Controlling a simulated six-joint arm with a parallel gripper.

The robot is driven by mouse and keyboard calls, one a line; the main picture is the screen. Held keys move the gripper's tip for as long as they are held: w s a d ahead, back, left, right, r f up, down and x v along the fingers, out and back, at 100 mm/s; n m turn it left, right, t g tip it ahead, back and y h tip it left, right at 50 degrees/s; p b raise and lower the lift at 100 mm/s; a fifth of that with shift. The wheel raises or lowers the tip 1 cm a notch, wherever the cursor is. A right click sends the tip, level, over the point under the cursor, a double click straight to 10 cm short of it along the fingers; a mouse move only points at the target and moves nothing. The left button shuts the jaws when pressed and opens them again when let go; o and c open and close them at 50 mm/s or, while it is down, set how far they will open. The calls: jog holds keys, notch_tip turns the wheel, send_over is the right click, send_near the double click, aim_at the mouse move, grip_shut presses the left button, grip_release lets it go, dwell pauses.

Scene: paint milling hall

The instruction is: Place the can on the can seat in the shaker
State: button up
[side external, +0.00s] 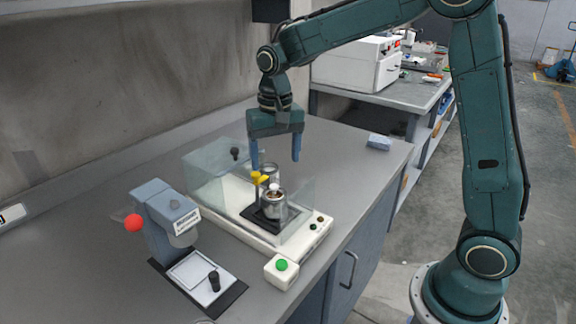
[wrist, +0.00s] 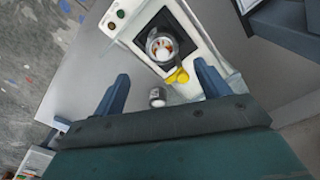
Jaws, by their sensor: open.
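A small grey metal can (wrist: 157,97) stands on the bench beside the shaker, between my open fingers in the wrist view. In the side view the can (side external: 270,170) shows partly, behind the yellow clamp. My gripper (side external: 276,158) is open and empty, pointing down above the can; its two blue fingers also frame it in the wrist view (wrist: 160,72). The shaker (side external: 238,222) has a white base and clear guards. On its black plate (wrist: 145,25) stands a round metallic cup (side external: 273,208) with white and reddish parts inside; I cannot tell whether it is the seat itself.
A yellow clamp knob (side external: 262,178) rises close beside the metallic cup. A clear guard (side external: 215,172) stands on the shaker's left. A green button box (side external: 282,271) and a blue-grey device (side external: 165,215) stand in front. The bench right of the shaker is mostly clear.

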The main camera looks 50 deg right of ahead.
jog(key=s+r+n+t, duration=0.2)
jog(key=s+r, duration=0.5)
jog(key=s, duration=0.4)
jog(key=s+n+t, duration=0.3)
jog(key=s+n, duration=0.1)
jog(key=s, duration=0.9)
jog(key=shift+s, duration=0.25)
jog(key=shift+c, duration=0.4)
